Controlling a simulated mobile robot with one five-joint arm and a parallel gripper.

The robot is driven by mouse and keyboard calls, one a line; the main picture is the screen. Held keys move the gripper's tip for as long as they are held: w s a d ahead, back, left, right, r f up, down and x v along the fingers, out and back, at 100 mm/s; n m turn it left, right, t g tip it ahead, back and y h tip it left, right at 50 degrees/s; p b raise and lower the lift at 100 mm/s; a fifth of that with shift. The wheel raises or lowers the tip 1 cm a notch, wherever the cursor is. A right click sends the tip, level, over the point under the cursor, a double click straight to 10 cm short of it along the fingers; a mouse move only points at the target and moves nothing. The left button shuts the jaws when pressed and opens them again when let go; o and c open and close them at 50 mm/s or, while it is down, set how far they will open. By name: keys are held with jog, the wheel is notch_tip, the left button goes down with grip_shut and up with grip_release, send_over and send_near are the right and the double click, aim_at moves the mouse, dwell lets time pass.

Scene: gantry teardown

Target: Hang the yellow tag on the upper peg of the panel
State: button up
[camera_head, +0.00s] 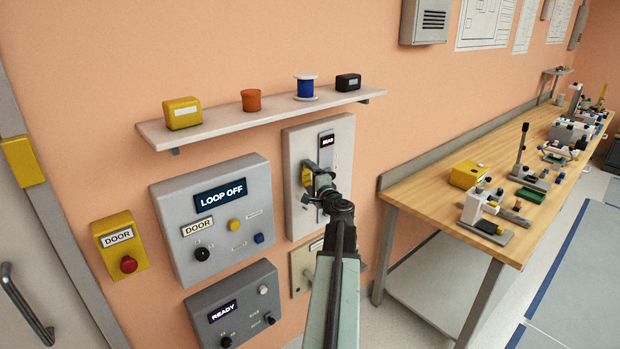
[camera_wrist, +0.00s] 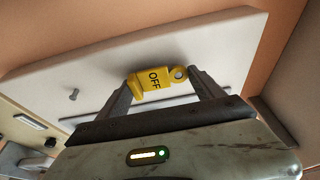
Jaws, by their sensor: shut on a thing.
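The yellow tag (camera_wrist: 154,79), marked OFF, is between the two fingers of my gripper (camera_wrist: 162,92) in the wrist view. It has a ring at its right end, with a grey spot inside; I cannot tell whether that is a peg or the surface behind. The pale panel (camera_wrist: 225,45) lies behind the tag. A small grey peg (camera_wrist: 73,94) stands out of it, left of my gripper; I cannot tell which peg it is. In the head view my gripper (camera_head: 310,185) is in front of the panel (camera_head: 341,178), covering part of it, with a little of the tag (camera_head: 307,177) showing.
A shelf (camera_head: 225,121) with a yellow box, an orange pot, a blue spool and a black box runs above the panel. The LOOP OFF box (camera_head: 175,225) is close at its left. A wooden workbench (camera_head: 420,193) with several devices stands to the right.

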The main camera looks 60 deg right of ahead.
jog(key=shift+w+d, duration=0.2)
jog(key=shift+w, duration=0.2)
jog(key=o, duration=1.6)
jog(key=s+a, duration=0.3)
jog(key=s, duration=0.5)
notch_tip(320, 180, down, 18)
jog(key=w+b, duration=0.2)
jog(key=b, duration=1.6)
jog(key=s, duration=0.4)
jog(key=shift+a, duration=0.2)
